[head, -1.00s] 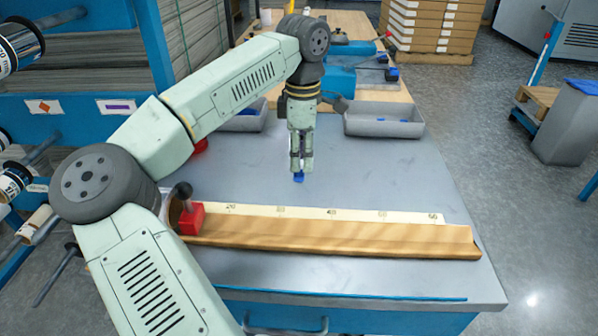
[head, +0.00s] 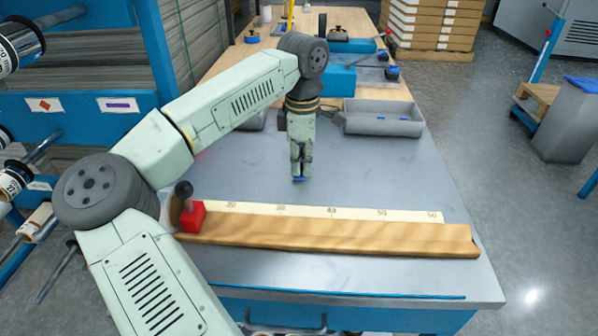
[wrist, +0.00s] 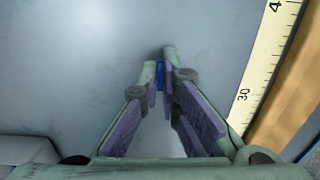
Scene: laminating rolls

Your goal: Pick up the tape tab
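The tape tab (head: 298,179) is a small blue piece at the tips of my gripper (head: 300,176), low over the grey tabletop behind the ruler. In the wrist view the tape tab (wrist: 160,70) shows as a narrow blue strip between the fingertips of my gripper (wrist: 161,74). The fingers converge on it and look shut on it. Most of the tab is hidden by the fingers. I cannot tell whether it still touches the table.
A wooden bar (head: 330,236) with a pale ruler (head: 300,209) lies along the table (head: 400,170) in front of the gripper. A red block with a dark knob (head: 191,214) stands at its left end. A grey tray (head: 383,120) is behind, to the right.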

